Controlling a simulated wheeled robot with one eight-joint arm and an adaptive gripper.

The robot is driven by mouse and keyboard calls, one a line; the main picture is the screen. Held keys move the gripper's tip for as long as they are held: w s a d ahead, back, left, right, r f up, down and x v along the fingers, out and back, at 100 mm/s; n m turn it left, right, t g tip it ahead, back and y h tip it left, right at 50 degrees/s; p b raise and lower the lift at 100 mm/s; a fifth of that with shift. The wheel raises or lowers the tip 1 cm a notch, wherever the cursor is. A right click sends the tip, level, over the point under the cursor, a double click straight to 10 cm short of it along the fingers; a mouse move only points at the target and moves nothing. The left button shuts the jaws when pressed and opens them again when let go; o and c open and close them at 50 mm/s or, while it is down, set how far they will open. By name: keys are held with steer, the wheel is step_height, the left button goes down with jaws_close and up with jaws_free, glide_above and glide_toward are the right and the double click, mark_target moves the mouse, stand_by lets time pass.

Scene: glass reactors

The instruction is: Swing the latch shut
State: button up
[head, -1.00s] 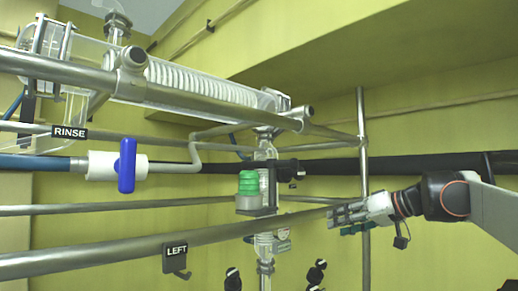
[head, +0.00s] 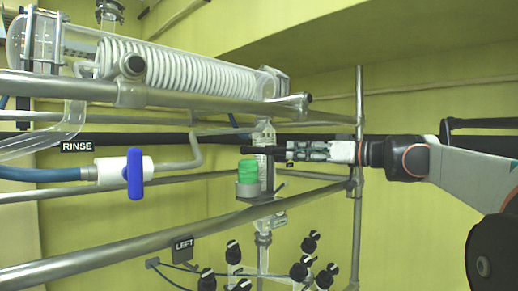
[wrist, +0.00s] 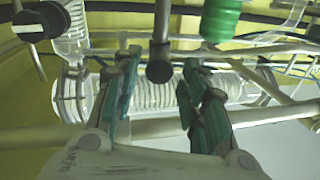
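A dark bar (head: 258,150) stands out beside the glass column near the green cap (head: 248,171); it looks like the latch, but I cannot be sure. In the wrist view a dark bar with a rounded end (wrist: 160,55) hangs from the top edge to between the two fingers, seemingly beyond the tips. The green cap shows there too (wrist: 220,20). My gripper (head: 288,151) points left, just right of the column. Its teal-padded fingers (wrist: 158,95) are apart, with nothing held. Whether a finger touches the bar cannot be told.
Steel rails (head: 150,95) cross in front, with a coiled glass condenser (head: 190,77) above. A blue-handled valve (head: 134,173) is at left, near the RINSE sign (head: 76,146). Several black-capped ports (head: 298,271) are under the column. An upright pole (head: 359,100) stands near my wrist.

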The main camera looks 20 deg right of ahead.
mark_target(284, 152)
steer(key=shift+p+x, duration=0.45)
steer(key=shift+x, duration=2.2)
jaws_close()
